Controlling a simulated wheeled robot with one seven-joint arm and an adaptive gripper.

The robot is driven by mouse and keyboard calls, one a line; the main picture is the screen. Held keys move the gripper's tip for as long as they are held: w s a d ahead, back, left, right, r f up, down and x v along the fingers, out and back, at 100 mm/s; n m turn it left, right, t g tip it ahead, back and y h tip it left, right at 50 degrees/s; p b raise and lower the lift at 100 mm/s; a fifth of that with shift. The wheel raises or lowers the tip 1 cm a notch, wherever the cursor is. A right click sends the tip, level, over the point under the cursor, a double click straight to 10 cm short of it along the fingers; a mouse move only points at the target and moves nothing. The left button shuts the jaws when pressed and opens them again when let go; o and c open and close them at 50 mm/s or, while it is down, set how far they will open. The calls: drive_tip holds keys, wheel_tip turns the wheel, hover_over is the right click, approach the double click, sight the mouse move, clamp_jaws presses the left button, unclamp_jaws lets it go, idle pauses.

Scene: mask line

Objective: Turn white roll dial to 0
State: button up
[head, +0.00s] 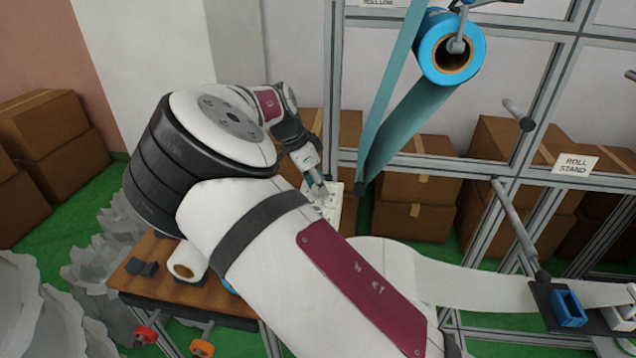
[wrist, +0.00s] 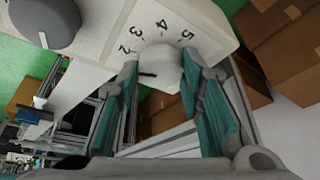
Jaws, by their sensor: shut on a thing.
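A white dial knob (wrist: 163,66) with a short black mark sits on a pale panel (wrist: 105,22) in the wrist view. The numerals 2, 3, 4 and 5 show around its upper side. The black mark is on the knob's left part, below the 2; no 0 is in view. My gripper (wrist: 160,80) has its teal fingers on either side of the knob, shut on it. In the head view my gripper (head: 319,187) reaches down to the white panel (head: 332,208); the knob is too small to make out there.
A grey knob (wrist: 45,18) is on the same panel. A small white roll (head: 188,262) lies on the wooden table (head: 150,285). A blue roll (head: 450,48) hangs on the metal frame above right, its teal web running down near my gripper. Cardboard boxes (head: 405,200) stand behind.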

drive_tip(key=shift+s+n, duration=0.1)
drive_tip(key=shift+n, duration=0.2)
drive_tip(key=n+t+p, duration=0.1)
drive_tip(key=n+p, duration=0.1)
drive_tip(key=shift+s+r+n+y, duration=0.1)
drive_tip(key=shift+r+n+y, duration=0.05)
drive_tip(key=shift+n+y, duration=0.2)
drive_tip(key=n+t+y+p, duration=0.1)
drive_tip(key=n, duration=0.3)
drive_tip(key=shift+d+n+p, duration=0.15)
drive_tip(key=shift+n+p, duration=0.2)
drive_tip(key=shift+p, duration=0.05)
drive_tip(key=n+t+y, duration=0.1)
drive_tip(key=n, duration=0.2)
drive_tip(key=shift+d+n+y, duration=0.1)
drive_tip(key=shift+n+y, duration=0.15)
drive_tip(key=shift+n, duration=0.05)
drive_tip(key=shift+n+y+b, duration=0.8)
drive_tip(key=shift+n+b, duration=0.4)
drive_tip(key=shift+n, duration=0.9)
drive_tip(key=o, duration=1.1)
drive_tip(key=shift+o, duration=0.2)
